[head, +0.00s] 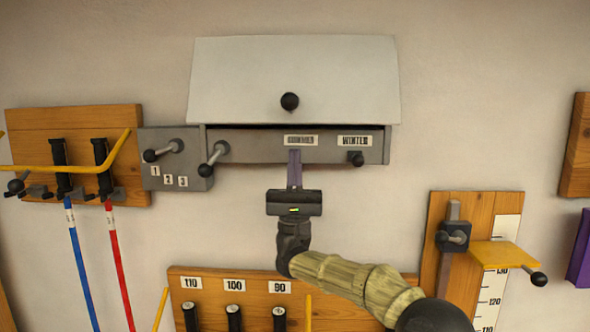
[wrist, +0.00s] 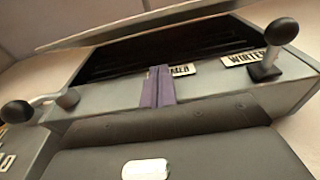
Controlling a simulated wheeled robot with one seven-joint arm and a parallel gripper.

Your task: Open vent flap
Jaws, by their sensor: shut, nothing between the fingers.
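The vent flap (head: 292,75) is a pale grey panel with a black ball knob (head: 289,101) near its lower edge. It slants out above the grey vent box (head: 250,146). In the wrist view the flap's edge (wrist: 150,22) stands clear of the box, with a dark slatted opening (wrist: 165,47) below it. My gripper (head: 294,153) has its purple fingers shut and empty, in front of the box's front strip below the flap. The fingers (wrist: 157,85) partly cover the left label in the wrist view. I cannot tell whether they touch the strip.
A black knob (head: 355,158) sits under the WINTER label (head: 354,141). A lever (head: 215,155) sticks out at the box's left, beside a numbered grey switch box (head: 176,160). A tool rack (head: 230,288) is below, and a ruled board (head: 470,250) stands lower right.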

